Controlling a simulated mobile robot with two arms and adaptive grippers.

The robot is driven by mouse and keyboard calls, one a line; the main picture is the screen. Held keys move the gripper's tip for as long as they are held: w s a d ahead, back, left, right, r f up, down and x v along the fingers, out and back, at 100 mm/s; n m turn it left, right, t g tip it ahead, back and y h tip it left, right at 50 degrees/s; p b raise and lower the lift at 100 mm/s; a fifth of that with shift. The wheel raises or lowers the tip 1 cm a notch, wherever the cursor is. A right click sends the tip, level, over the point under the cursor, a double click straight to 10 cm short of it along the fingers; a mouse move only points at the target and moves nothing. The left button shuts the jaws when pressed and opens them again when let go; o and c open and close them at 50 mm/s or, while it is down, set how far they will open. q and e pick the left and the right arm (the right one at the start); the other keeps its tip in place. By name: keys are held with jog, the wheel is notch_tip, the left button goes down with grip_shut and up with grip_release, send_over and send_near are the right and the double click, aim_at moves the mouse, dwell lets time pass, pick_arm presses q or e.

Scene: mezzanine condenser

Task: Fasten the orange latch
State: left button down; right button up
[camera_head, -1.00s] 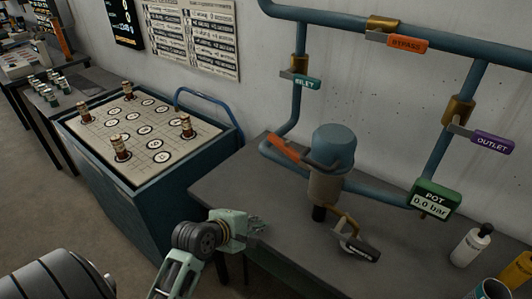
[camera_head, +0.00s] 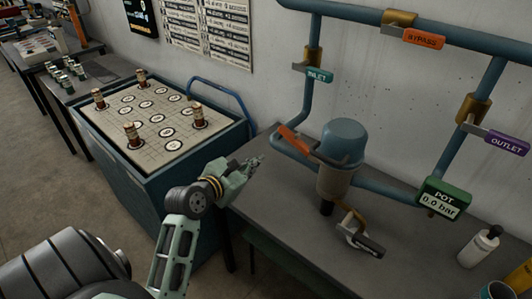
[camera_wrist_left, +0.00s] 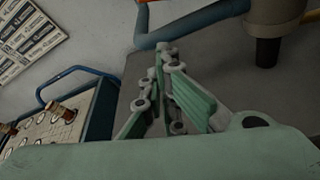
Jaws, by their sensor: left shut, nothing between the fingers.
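The orange latch (camera_head: 294,139) is a lever on the left side of the blue-capped pot (camera_head: 343,146), which is set in the blue pipework above the grey bench. It slants down to the right toward the pot; I cannot tell whether it is fastened. In the left wrist view only a sliver of orange shows at the top edge. My left gripper (camera_head: 255,162) is shut and empty over the bench's left end, to the left of and below the latch, apart from it. It also shows in the left wrist view (camera_wrist_left: 168,60). My right gripper is not in view.
Inlet (camera_head: 318,75), bypass (camera_head: 423,37) and outlet (camera_head: 507,142) valve handles sit on the pipes. A black-handled drain valve (camera_head: 368,246) hangs under the pot. A white bottle (camera_head: 479,247) stands at right. A blue cart (camera_head: 135,192) stands left; the bench's left front is clear.

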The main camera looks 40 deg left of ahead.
aim_at(295, 140)
pick_arm(q)
jog(key=w+p, duration=0.1)
jog(key=w, duration=0.5)
jog(key=w+p, duration=0.1)
jog(key=w, duration=0.2)
jog(key=shift+d+r+p, duration=0.2)
jog(key=shift+d+p, duration=0.15)
jog(key=shift+d, duration=0.05)
jog(key=shift+d+r, duration=0.15)
jog(key=shift+r, duration=0.05)
jog(key=shift+w, duration=0.1)
